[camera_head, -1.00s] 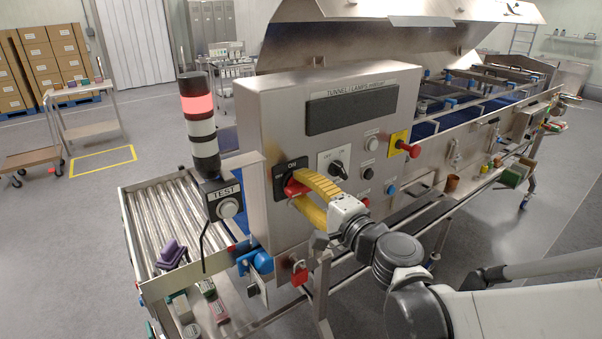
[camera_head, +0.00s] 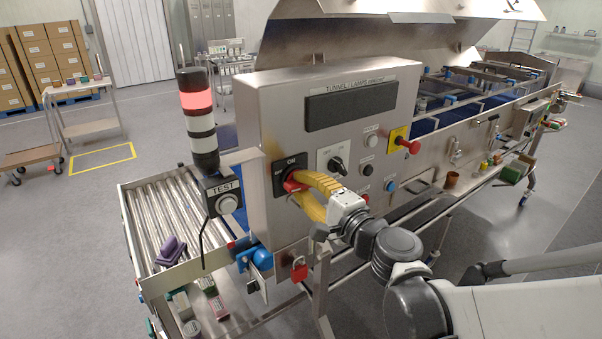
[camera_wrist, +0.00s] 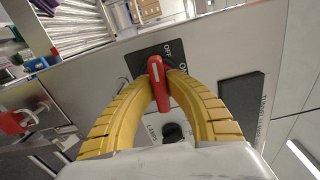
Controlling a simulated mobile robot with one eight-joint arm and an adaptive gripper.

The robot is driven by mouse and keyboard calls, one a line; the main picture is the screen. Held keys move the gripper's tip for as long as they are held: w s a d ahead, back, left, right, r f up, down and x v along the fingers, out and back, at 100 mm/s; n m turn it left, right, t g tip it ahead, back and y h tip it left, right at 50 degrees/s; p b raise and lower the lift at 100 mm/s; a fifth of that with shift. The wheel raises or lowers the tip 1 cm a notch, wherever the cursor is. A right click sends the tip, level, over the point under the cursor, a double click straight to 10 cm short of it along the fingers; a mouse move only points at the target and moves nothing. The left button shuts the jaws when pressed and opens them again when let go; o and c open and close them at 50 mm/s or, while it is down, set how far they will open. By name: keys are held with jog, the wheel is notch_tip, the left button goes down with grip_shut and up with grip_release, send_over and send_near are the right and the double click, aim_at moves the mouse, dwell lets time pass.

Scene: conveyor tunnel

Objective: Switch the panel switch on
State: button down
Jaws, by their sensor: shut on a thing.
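The panel switch is a red handle (camera_head: 290,186) on a black plate (camera_head: 283,170) on the front of the steel control box; ON is printed at the plate's top. In the wrist view the red handle (camera_wrist: 158,88) lies between my yellow fingers, with the OFF and ON labels beside its far end. My gripper (camera_head: 296,184) is shut on this handle, one curved finger on each side; it also shows in the wrist view (camera_wrist: 158,70). The fingers hide part of the handle in the head view, so its exact angle there is hard to tell.
The control box (camera_head: 262,110) also carries a black selector (camera_head: 337,165), small buttons and a red knob on a yellow plate (camera_head: 400,141). A lamp tower (camera_head: 199,115) and a TEST button box (camera_head: 226,200) stand left of it. A red padlock (camera_head: 299,270) hangs below.

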jog(key=m+b, duration=0.1)
jog(key=m, duration=0.7)
jog(key=shift+m+b, duration=0.3)
jog(key=shift+m, duration=0.1)
jog(key=m, duration=0.4)
jog(key=shift+b, duration=0.3)
jog(key=shift+m, duration=2)
jog(key=c, duration=1.4)
grip_release()
